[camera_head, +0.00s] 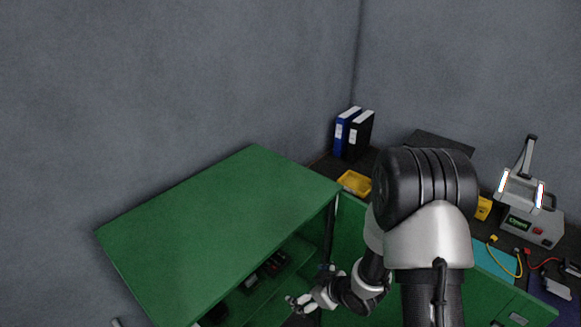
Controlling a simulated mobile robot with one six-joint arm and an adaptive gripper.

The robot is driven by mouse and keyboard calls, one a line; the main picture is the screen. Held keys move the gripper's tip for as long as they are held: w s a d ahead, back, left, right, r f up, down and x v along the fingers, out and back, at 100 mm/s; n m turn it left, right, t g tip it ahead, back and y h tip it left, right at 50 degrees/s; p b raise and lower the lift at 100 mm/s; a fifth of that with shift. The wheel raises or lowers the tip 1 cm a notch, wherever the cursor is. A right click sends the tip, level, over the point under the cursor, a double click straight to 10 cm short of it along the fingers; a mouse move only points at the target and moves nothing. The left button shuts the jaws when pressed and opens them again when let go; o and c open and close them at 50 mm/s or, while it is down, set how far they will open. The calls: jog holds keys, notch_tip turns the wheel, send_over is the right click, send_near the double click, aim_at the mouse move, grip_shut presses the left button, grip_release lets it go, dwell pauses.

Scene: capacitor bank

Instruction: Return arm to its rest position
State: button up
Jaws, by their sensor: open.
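My arm rises in the right half of the head view, with a large dark joint in front and grey links bending down to the left. My gripper (300,303) is small in the picture, low and just left of the arm. It is open, and I see nothing between its fingers. It hangs in front of the open side of the green cabinet (222,225), below the level of its top. The front links of my arm hide part of the bench behind.
The cabinet top is bare; dark items (268,266) lie on its shelf. Behind stand blue and black binders (347,132) and a yellow tray (355,183). At right are a grey device (532,222) and cables (508,262) on the bench. Grey walls close the back.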

jog(key=s+d+r+m+h, duration=0.25)
jog(key=d+r, duration=0.25)
jog(key=r, duration=0.6)
jog(key=s+d+r+m+h, duration=0.1)
jog(key=d+r+m+h, duration=0.15)
jog(key=d+r, duration=0.55)
jog(key=s+a+r+m, duration=0.1)
jog(key=s+r, duration=0.3)
jog(key=s, duration=0.3)
jog(key=s+a+r+m+g, duration=0.1)
jog(key=s+r+m, duration=0.1)
jog(key=s+r, duration=0.2)
jog(key=s+a+r+m, duration=0.1)
jog(key=s+r, duration=0.3)
jog(key=s, duration=0.7)
jog(key=shift+a+r, duration=0.35)
jog(key=shift+a, duration=0.1)
jog(key=shift+s+a+g, duration=0.15)
jog(key=shift+s+g, duration=0.15)
jog(key=shift+s, duration=0.15)
jog(key=shift+c, duration=0.2)
